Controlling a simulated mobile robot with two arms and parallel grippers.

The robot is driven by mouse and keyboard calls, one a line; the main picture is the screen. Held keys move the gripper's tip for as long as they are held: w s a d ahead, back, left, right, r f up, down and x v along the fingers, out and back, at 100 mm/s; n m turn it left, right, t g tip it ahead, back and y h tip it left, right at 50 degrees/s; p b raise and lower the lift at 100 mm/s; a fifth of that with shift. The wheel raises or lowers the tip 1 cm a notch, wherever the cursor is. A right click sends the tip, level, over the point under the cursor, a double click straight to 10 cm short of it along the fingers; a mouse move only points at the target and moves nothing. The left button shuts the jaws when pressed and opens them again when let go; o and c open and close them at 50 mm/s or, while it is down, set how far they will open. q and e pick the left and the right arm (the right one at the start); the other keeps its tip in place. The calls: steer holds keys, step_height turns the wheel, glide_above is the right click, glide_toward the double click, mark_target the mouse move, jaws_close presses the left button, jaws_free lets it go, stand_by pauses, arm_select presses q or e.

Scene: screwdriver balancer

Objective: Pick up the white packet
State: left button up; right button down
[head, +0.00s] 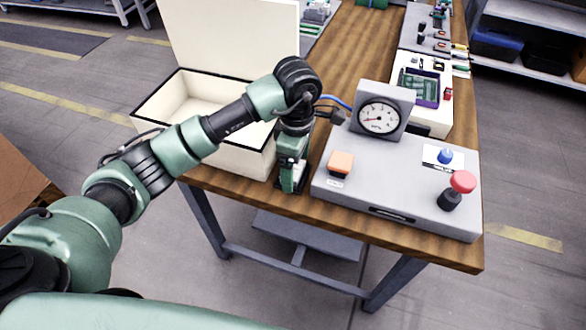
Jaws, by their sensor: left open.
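My left gripper (291,185) points down at the front of the wooden table (390,242), between the open white box and the grey control panel. It is open, seen from the side, and its fingertips are low, close to the tabletop. I cannot make out a white packet in the head view. My left arm and gripper hide part of the box's front wall and a small patch of table. My right gripper is not in view.
The open white box (245,163), lid raised, stands left of the gripper. The control panel (400,190), with a gauge (379,117), an orange button (341,162) and a red knob (462,182), stands close on the right. The table beyond the box is largely bare.

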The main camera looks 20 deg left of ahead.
arm_select(q)
steer(key=c, duration=1.5)
steer(key=shift+o, duration=0.2)
steer(key=shift+r, duration=0.1)
